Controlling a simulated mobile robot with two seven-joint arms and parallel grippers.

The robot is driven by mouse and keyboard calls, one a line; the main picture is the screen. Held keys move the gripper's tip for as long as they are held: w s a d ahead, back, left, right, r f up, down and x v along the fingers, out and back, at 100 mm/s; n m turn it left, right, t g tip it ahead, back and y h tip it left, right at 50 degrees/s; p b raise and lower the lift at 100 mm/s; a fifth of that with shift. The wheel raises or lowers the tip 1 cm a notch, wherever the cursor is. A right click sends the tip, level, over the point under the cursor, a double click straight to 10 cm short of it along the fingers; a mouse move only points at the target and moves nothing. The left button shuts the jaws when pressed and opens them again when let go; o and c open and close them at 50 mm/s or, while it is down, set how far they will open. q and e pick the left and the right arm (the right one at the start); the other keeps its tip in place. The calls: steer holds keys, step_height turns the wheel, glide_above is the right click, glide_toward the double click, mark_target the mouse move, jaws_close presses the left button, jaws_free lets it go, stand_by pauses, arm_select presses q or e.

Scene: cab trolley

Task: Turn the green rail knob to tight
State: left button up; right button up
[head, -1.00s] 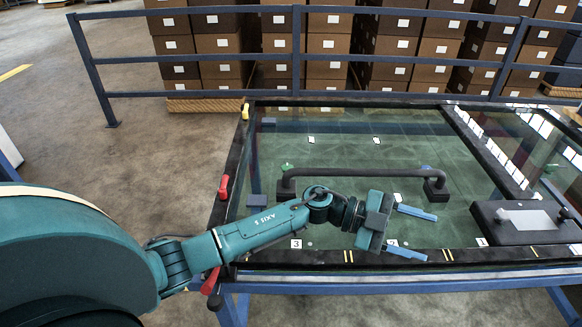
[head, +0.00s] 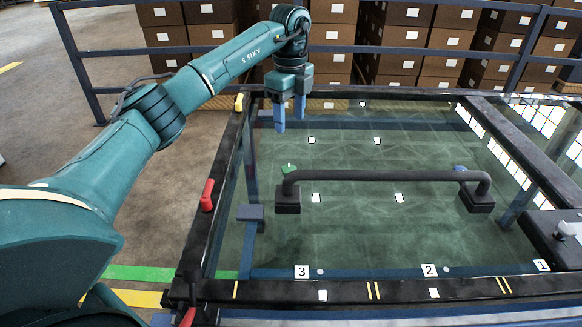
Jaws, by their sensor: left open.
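A small green knob (head: 289,168) shows just behind the left end of the black rail bar (head: 385,176); its handle direction is too small to read. My left gripper (head: 289,121) points downward with two blue fingers apart and nothing between them. In the picture it is above the green knob and apart from it, over the far left part of the glass-topped frame. My right gripper is not in view.
A red handle (head: 207,195) and a yellow handle (head: 239,102) sit on the frame's left edge. A dark block (head: 562,235) lies at right. A blue railing (head: 420,50) and stacked boxes (head: 400,68) stand behind.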

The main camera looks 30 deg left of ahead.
mark_target(290, 169)
arm_select(q)
step_height(290, 169, down, 14)
steer(key=shift+w+f+b, duration=0.15)
steer(key=shift+b, duration=0.3)
steer(key=shift+c, duration=0.3)
steer(key=c, duration=0.9)
steer(key=shift+c, duration=0.2)
